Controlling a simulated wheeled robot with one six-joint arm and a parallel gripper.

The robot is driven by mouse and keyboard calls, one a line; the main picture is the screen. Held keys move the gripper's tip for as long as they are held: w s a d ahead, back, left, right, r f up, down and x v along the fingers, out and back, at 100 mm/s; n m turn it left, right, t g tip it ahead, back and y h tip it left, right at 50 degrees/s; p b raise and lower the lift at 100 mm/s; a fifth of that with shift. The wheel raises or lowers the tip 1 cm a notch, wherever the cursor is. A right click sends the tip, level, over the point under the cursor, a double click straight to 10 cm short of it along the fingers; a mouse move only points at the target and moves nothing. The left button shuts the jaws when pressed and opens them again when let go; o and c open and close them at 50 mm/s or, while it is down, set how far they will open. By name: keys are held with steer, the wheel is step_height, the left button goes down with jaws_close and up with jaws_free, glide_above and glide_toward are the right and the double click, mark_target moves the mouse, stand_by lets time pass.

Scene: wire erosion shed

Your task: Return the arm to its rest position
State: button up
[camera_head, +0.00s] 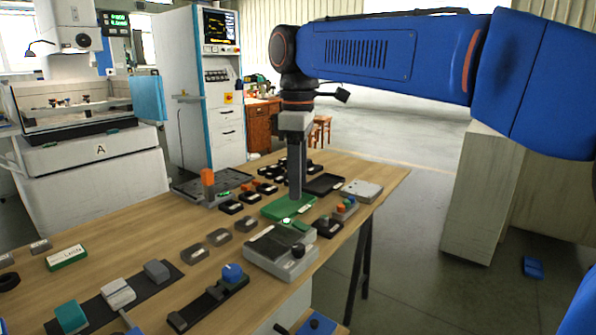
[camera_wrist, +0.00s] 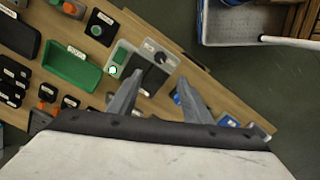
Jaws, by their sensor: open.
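My blue arm (camera_head: 385,55) reaches from the right over the table in the head view, bent down at the wrist. The green tray also shows in the wrist view (camera_wrist: 72,68), to the left of the fingers. I cannot tell the exact height of the fingertips above the table.
The wooden table (camera_head: 140,232) holds many small labelled blocks. A grey device (camera_head: 282,252) stands near the gripper. A black tray (camera_head: 325,184) and a grey box (camera_head: 361,190) lie behind. A white machine (camera_head: 92,175) stands at the left. The floor at the right is mostly free.

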steer(key=shift+r, duration=0.85)
steer(key=shift+d, duration=0.1)
steer(key=s+d+f+m+t, duration=0.1)
steer(key=s+d+f+m, duration=0.3)
steer(key=d, duration=0.5)
steer(key=s+d+f+m+t, duration=0.1)
steer(key=s+d+f+m, duration=0.2)
steer(key=s+d+f, duration=0.35)
steer(key=s+d+f+m+t, duration=0.2)
steer(key=s+d+f+m, duration=0.6)
steer(key=s+d+f, duration=0.2)
step_height(320, 180, down, 5)
steer(key=shift+s+d+r+m+t, duration=0.1)
steer(key=shift+s+d+m+t, duration=0.25)
steer(key=shift+d, duration=0.7)
